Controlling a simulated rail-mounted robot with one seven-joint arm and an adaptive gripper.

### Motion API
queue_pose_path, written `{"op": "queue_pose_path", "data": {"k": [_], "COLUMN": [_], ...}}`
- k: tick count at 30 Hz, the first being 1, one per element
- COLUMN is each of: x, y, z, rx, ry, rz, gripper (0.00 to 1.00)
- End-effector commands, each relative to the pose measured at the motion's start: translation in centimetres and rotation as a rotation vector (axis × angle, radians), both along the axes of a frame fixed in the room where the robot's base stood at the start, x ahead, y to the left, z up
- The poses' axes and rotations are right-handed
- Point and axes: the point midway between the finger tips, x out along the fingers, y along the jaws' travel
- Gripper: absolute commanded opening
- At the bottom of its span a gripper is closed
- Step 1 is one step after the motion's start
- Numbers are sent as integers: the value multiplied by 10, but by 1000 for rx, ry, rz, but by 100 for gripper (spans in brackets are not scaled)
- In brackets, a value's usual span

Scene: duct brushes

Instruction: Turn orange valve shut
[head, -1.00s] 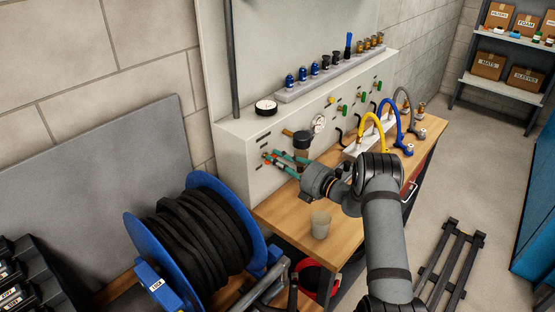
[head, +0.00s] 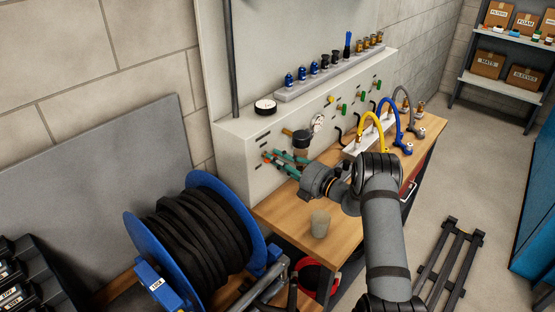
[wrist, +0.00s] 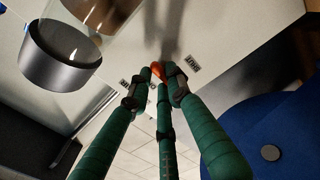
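The orange valve (wrist: 157,70) is a small orange handle on the pale panel, partly hidden by my fingertips in the wrist view. In the head view a small orange spot (head: 266,156) shows at the fingertips, low on the panel's left part. My gripper (wrist: 161,76) has three green fingers, also seen in the head view (head: 270,157). The fingers point at the panel and their tips close in around the orange handle, one on either side and one in front. The tips appear to touch the handle. Its exact angle is hard to tell.
A clear bowl with a grey base (wrist: 62,62) hangs close beside the fingers. A round gauge (head: 317,123) and several green handles sit farther right on the panel. A cup (head: 320,223) stands on the bench (head: 345,238). A blue hose reel (head: 197,240) stands at left.

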Motion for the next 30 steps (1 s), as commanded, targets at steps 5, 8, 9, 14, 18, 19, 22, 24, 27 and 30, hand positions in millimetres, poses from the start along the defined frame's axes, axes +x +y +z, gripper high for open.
{"op": "queue_pose_path", "data": {"k": [5, 8, 9, 14, 18, 19, 22, 24, 27, 30], "x": [0, 0, 0, 0, -1, -3, -10, -18, -31, -45], "y": [0, 0, 0, 0, -3, -5, -15, -27, -44, -61], "z": [0, 0, 0, 0, 0, 0, -1, 0, 0, 0], "rx": [-1, -2, -2, -2, -1, -1, -2, -1, 0, -1], "ry": [0, -1, -1, -1, 0, 0, 1, 2, 2, 1], "rz": [0, 0, 0, 0, -1, -2, -3, -6, -6, -5], "gripper": [30, 36, 36, 36, 36, 36, 36, 36, 36, 36]}}
